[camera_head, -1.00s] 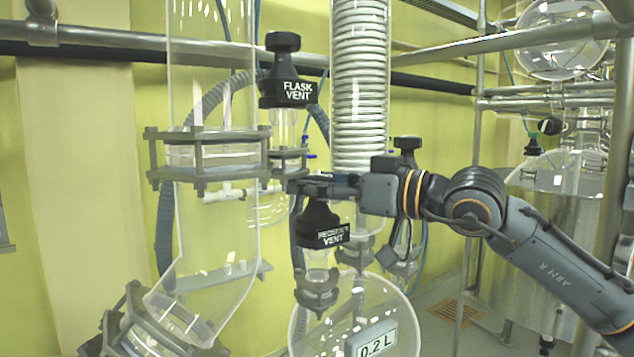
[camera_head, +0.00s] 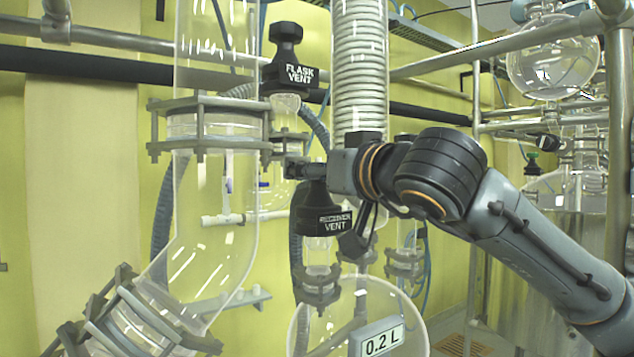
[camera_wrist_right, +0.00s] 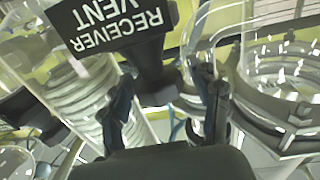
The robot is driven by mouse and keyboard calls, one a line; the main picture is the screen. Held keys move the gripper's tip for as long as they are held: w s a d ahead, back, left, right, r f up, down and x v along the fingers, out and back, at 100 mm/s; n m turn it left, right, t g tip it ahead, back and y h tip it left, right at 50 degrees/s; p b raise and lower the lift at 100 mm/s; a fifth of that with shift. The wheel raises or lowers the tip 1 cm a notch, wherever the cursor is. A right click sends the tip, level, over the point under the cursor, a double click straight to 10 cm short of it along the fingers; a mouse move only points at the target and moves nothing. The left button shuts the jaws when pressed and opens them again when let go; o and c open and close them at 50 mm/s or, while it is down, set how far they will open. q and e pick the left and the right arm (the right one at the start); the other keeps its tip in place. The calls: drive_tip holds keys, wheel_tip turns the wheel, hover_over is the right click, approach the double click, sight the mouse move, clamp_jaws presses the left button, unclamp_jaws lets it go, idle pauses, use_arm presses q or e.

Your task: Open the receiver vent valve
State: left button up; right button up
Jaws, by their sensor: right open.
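The receiver vent valve (camera_head: 320,214) is a black body with a white "RECEIVER VENT" label, above the round 0.2 L receiver (camera_head: 330,322). It appears upright in the head view. My right gripper (camera_head: 305,170) is at its top and covers its knob there. In the right wrist view the valve's label (camera_wrist_right: 108,28) is upside down, and the black knob (camera_wrist_right: 152,78) lies between the two spread fingers of the right gripper (camera_wrist_right: 166,92). The fingers are open around the knob; contact is not clear. My left gripper is not in view.
The similar black flask vent valve (camera_head: 288,72) stands just above and left of my gripper. A clamped glass column (camera_head: 212,125) is at the left, and a glass coil condenser (camera_head: 360,70) rises close behind. Metal rails (camera_head: 470,60) cross at the upper right.

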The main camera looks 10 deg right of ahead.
drive_tip(key=shift+d, duration=0.15)
drive_tip(key=c, duration=1)
drive_tip(key=shift+o, duration=0.3)
drive_tip(key=n+g+y+p, duration=0.1)
drive_tip(key=y+p, duration=0.1)
drive_tip(key=n+g+y+p, duration=0.1)
drive_tip(key=n+y+p, duration=0.1)
drive_tip(key=shift+d+r+y, duration=0.1)
drive_tip(key=shift+r+y, duration=0.1)
drive_tip(key=shift+y, duration=0.1)
drive_tip(key=shift+n+g+y+p, duration=0.65)
drive_tip(key=shift+y+p, duration=0.25)
drive_tip(key=shift+p, duration=0.3)
drive_tip(key=shift+f+n+g+y+p, duration=0.15)
drive_tip(key=shift+n+g+y+p, duration=0.45)
drive_tip(key=shift+p, duration=0.4)
drive_tip(key=shift+f, duration=0.1)
drive_tip(key=o, duration=0.9)
drive_tip(key=shift+a, duration=0.2)
drive_tip(key=shift+o, duration=0.2)
